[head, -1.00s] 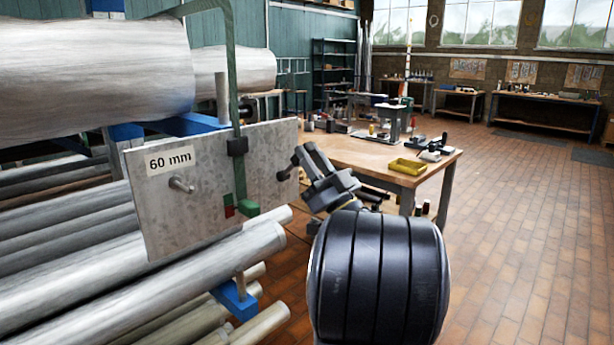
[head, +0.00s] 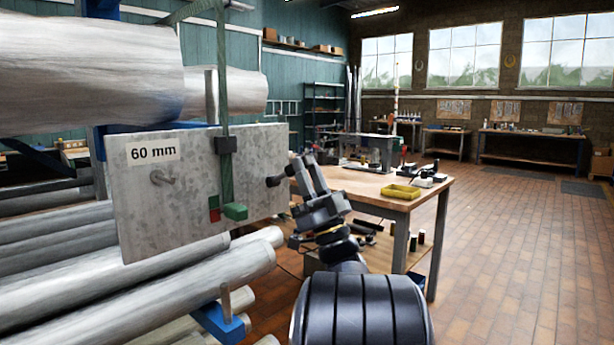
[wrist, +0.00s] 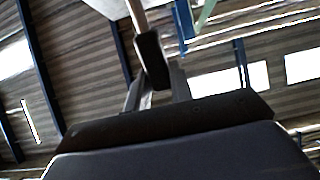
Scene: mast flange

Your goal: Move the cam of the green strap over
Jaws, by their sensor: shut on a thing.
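The green strap (head: 225,90) hangs down in front of a grey metal plate labelled 60 mm (head: 135,205). A black block (head: 226,144) sits on the strap at the plate's top edge. Lower down are a green cam piece (head: 235,211) and a small red patch (head: 214,215). My gripper (head: 291,172) is at the plate's right edge, right of the strap and apart from the cam. In the wrist view its fingers are shut on a dark grip (wrist: 152,60) with a pale rod (wrist: 137,16) running upward from it. What the rod joins is unclear.
Large metal pipes (head: 90,75) lie above and behind the plate, and thinner pipes (head: 180,295) below it. A blue rack arm with an upright pin (head: 225,322) sticks out low. The floor at right is clear.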

